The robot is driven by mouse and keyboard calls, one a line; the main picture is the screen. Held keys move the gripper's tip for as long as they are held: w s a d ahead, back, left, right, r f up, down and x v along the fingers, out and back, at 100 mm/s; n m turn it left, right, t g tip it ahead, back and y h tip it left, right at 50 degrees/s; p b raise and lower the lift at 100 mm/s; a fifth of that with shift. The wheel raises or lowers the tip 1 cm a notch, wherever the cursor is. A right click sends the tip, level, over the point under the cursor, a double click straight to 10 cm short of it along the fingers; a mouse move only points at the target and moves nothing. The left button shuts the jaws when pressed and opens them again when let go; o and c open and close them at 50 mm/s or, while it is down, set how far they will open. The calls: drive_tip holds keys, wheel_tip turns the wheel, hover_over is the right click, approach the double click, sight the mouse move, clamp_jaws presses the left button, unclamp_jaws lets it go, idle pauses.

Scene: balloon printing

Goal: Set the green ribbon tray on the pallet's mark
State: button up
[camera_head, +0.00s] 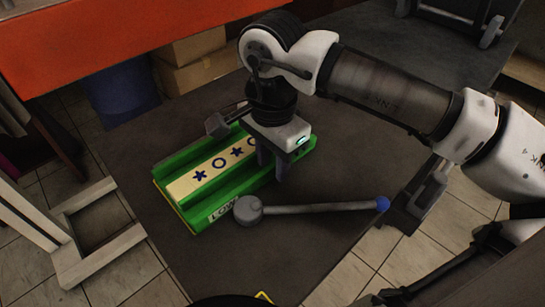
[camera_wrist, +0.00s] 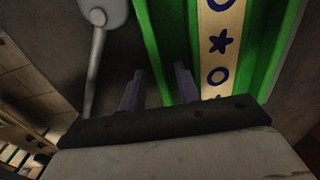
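The green ribbon tray (camera_head: 180,170) lies on a dark flat surface (camera_head: 185,245) in the head view. It holds a cream ribbon (camera_head: 210,178) with blue stars and rings, and a label on its near side. My gripper (camera_head: 272,163) is over the tray's right part, fingers pointing down. In the wrist view my gripper (camera_wrist: 158,88) has its two fingers apart, with the green tray's (camera_wrist: 152,45) side edge running between them; the right finger overlaps the tray in view. Whether they touch it, I cannot tell. I cannot make out the pallet's mark.
A grey lever (camera_head: 315,208) with a blue knob lies close to the tray's near side; its round end also shows in the wrist view (camera_wrist: 103,14). A pale wooden frame (camera_head: 95,260) stands at left. A blue bin (camera_head: 122,90) and cardboard boxes (camera_head: 190,65) are behind.

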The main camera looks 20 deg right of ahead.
wheel_tip(320, 180, up, 12)
drive_tip(key=shift+p, duration=0.45)
